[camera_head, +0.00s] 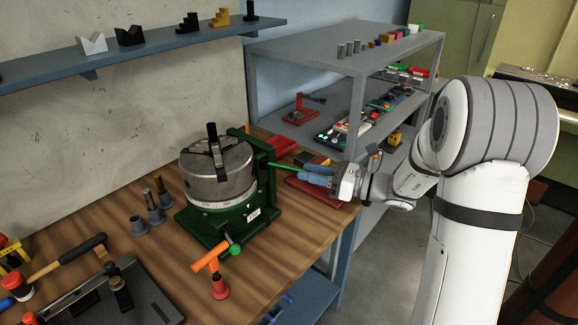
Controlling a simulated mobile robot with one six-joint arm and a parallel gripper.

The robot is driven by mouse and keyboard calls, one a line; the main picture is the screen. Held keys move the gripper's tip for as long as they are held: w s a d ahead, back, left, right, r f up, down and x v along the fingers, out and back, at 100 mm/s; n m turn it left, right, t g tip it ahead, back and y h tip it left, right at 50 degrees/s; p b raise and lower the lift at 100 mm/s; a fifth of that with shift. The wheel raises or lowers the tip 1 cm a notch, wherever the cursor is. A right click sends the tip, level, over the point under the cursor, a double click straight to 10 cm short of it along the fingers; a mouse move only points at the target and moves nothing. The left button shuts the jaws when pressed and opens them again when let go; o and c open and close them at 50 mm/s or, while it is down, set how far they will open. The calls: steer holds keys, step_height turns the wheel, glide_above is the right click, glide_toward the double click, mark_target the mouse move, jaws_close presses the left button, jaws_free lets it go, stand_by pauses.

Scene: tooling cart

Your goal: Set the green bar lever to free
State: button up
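A thin bright green bar lever (283,167) sticks out to the right from the dark green frame of a rotary chuck fixture (222,195) on the wooden bench. It points toward my gripper and slopes slightly down to the right. My gripper (303,173), with blue fingers, reaches in from the right at the lever's outer end. The fingertips overlap the lever's end in this view. I cannot tell whether they touch it or are closed around it. No markings for lever positions are readable.
An orange T-handle (212,258) stands in front of the fixture, near a green knob (235,249). Several grey holders (157,214) stand to its left. A red tray (281,146) lies behind the lever. A grey shelf unit (345,62) stands behind my arm. The bench's front right is clear.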

mark_target(292, 169)
steer(key=x, duration=0.4)
steer(key=shift+w+a+f, duration=0.1)
steer(key=shift+a, duration=0.05)
steer(key=shift+a+p, duration=0.3)
steer(key=shift+a, duration=0.2)
steer(key=shift+w, duration=0.1)
jaws_close()
